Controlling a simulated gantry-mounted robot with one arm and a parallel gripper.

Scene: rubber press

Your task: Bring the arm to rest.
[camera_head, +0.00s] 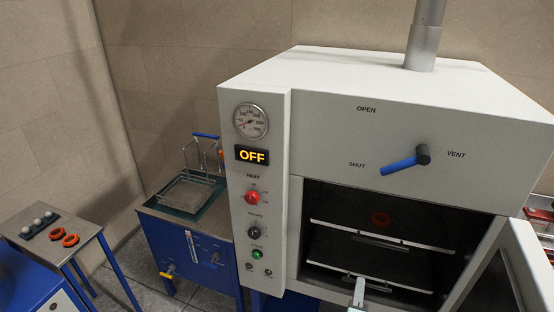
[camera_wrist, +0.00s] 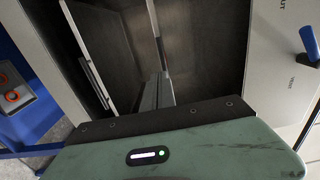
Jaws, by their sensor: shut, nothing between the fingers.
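My gripper (camera_wrist: 157,88) shows in the wrist view, its fingers together and empty, pointing at the open chamber of the white press. Its green housing (camera_wrist: 200,150) fills the bottom of that view. In the head view the tip of what looks like my gripper (camera_head: 359,290) rises from the bottom edge, in front of the lower shelf (camera_head: 365,268). The rest of my arm is outside the head view. I cannot tell exactly how far the fingers are from the shelves.
The press door (camera_head: 500,275) stands open at the right. The blue lever (camera_head: 405,162) points towards SHUT; the display (camera_head: 252,155) reads OFF. At left are a tank with a wire basket (camera_head: 187,190) and a side table (camera_head: 60,255) with rings.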

